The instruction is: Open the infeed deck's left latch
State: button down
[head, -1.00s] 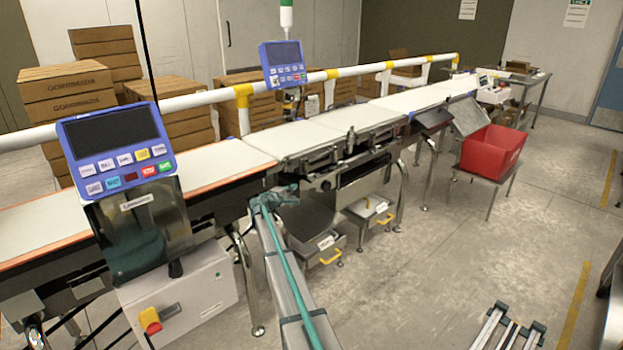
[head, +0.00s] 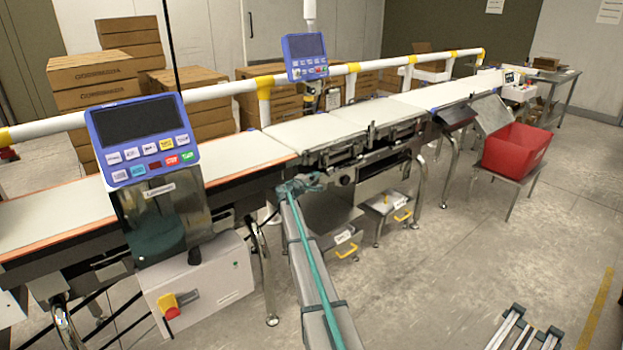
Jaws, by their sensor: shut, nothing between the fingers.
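The white-topped deck (head: 305,132) in the middle of the conveyor line lies right of the orange-edged belt (head: 225,160). I cannot tell for sure which section is the infeed deck. Small metal fittings (head: 345,152) run along the front edge of the white-topped deck. The left latch is too small to make out for certain. My gripper (head: 313,181) is shut and empty at the front of the line, just below the joint between the orange-edged belt and the white-topped deck. My arm partly hides the frame there, and contact cannot be told.
A blue control panel (head: 140,135) stands over the belt at left, above a grey box with a red-yellow switch (head: 170,306). A white rail (head: 220,91) runs behind the line. Drawers with yellow handles (head: 346,255) sit below. A red crate (head: 515,150) stands at right. The right floor is mostly open.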

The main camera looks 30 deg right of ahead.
jog(key=x, duration=0.5)
jog(key=shift+w+d+p, duration=0.1)
jog(key=shift+d+p, duration=0.15)
jog(key=shift+p, duration=0.05)
jog(key=shift+a, duration=0.15)
